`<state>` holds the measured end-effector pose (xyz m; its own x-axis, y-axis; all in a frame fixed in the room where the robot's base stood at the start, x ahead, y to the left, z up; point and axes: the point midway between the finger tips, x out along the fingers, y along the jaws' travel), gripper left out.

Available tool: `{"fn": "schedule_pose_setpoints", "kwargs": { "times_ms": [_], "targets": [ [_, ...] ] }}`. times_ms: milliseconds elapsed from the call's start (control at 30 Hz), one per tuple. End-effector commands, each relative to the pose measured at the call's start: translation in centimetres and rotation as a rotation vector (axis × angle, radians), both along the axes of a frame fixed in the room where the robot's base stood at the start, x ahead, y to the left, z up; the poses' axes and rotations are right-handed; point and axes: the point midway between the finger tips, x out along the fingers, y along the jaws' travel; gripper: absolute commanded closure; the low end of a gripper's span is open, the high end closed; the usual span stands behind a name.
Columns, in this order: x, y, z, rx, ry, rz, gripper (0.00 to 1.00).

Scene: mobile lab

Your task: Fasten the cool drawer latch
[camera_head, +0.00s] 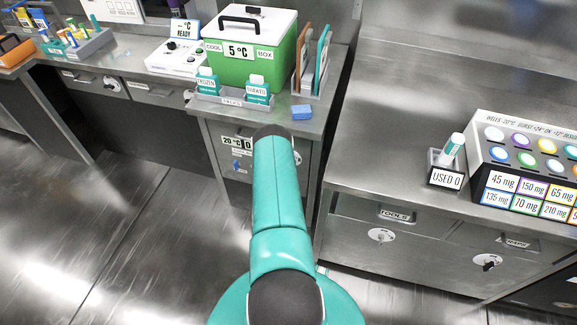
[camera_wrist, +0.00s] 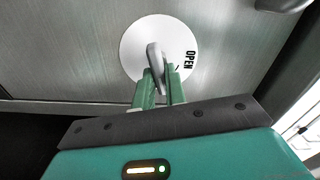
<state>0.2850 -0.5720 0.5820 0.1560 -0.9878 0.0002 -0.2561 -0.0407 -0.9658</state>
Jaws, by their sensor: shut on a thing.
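In the wrist view a round white latch plate (camera_wrist: 138,45) is fixed to a grey metal drawer front (camera_wrist: 75,50). The word OPEN is printed at its right. A metal latch lever (camera_wrist: 155,58) stands out from the plate's middle. My gripper (camera_wrist: 162,85) has its two green fingers on either side of the lever and is shut on it. In the head view my arm covers much of the drawer front (camera_head: 225,165) below the counter, which bears a temperature label (camera_head: 235,145). My gripper is hidden there behind the arm.
At right, a steel bench (camera_head: 380,160) has drawers with round latches (camera_head: 381,235). Open floor (camera_head: 130,240) lies at left.

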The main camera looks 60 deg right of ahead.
Motion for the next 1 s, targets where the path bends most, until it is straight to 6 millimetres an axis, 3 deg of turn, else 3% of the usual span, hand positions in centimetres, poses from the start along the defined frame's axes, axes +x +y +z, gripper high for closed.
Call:
{"fn": "schedule_pose_setpoints", "kwargs": {
  "times_ms": [400,1000],
  "targets": [
    [-0.09,-0.01,-0.26,0.037,-0.232,-0.001,1.0],
    [-0.03,-0.02,-0.28,0.044,-0.275,0.0,1.0]
  ]
}}
